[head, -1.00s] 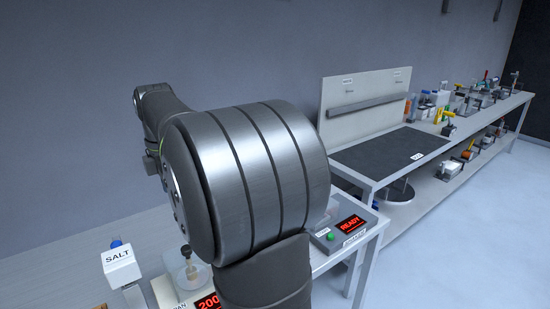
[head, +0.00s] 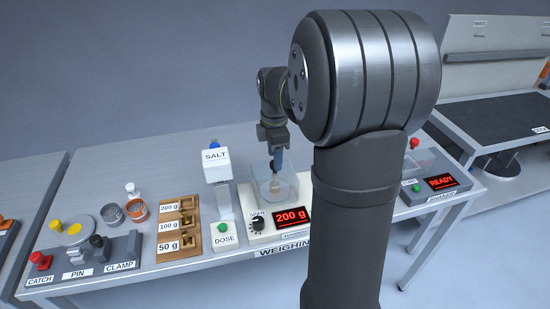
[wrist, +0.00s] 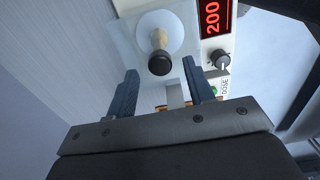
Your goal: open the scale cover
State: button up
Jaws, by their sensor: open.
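The scale's clear cover (head: 273,185) stands shut over the pan of the weighing scale (head: 290,238), whose display reads 200 g. In the wrist view a dark round knob (wrist: 160,63) sits over the pale round pan (wrist: 172,28), with a brass-coloured piece behind it. My gripper (head: 276,163) points down above the cover in the head view. In the wrist view my gripper (wrist: 160,84) has its two fingers apart with nothing between them. The knob is just beyond the fingertips, near their midline. I cannot tell whether a finger touches the cover.
The salt dispenser (head: 217,168) and dose button (head: 224,228) stand just left of the scale. A wooden weight block (head: 179,225) is further left, then the catch, pin and clamp fixture (head: 85,260). A shaker (head: 437,180) reading READY is at right. My arm hides the bench between.

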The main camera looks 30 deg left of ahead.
jog(key=shift+f, duration=0.8)
grip_shut()
jog(key=w+d, duration=0.8)
jog(key=shift+w, duration=0.15)
jog(key=shift+d, duration=0.1)
grip_release()
notch_tip(320, 180, up, 18)
jog(key=shift+f, duration=0.25)
